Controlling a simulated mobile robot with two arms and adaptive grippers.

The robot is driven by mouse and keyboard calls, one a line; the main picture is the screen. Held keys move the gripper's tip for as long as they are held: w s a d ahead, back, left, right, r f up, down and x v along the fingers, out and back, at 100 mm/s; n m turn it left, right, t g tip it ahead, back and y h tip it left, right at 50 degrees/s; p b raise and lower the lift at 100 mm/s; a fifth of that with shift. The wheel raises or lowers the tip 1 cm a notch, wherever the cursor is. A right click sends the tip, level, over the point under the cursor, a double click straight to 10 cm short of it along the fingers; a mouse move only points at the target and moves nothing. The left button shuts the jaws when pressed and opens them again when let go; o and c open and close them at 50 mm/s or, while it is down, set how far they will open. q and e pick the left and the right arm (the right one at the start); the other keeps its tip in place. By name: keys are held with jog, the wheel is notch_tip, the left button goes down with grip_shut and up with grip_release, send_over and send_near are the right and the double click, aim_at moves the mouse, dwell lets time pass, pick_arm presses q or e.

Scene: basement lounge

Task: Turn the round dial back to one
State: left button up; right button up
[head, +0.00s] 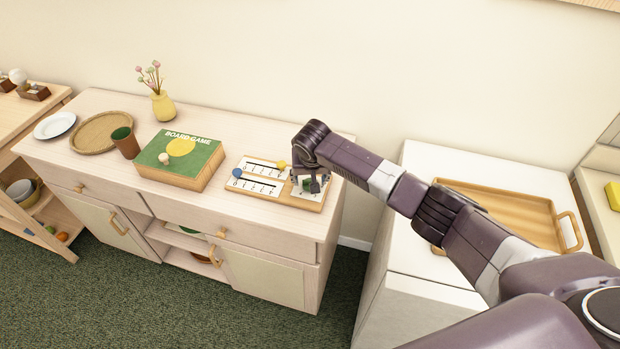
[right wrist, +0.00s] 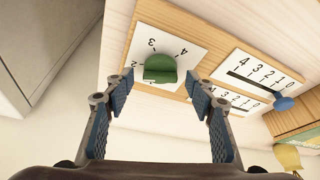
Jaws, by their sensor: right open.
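The round dial (right wrist: 160,68) is green with a raised grip, on a white square plate with numbers around it. A 3 and a 4 show beside it in the right wrist view; which number it points to I cannot tell. The plate sits on one end of a wooden board (head: 310,206) on the cabinet. My right gripper (right wrist: 162,92) is open, its fingers apart on either side of the dial in the right wrist view, with no contact visible. In the head view the right gripper (head: 314,184) hides most of the dial. My left gripper is not in view.
The board also carries two slider scales with a blue knob (head: 237,172) and a yellow knob (head: 282,164). A board game box (head: 181,177) lies left of it. A vase (head: 163,106) stands behind. A wooden tray (head: 480,206) lies on the white unit at right.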

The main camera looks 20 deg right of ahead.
jog(key=shift+w+f, duration=0.1)
jog(key=shift+f, duration=0.1)
jog(key=shift+c, duration=0.4)
jog(key=c, duration=1.1)
jog(key=shift+o, duration=0.2)
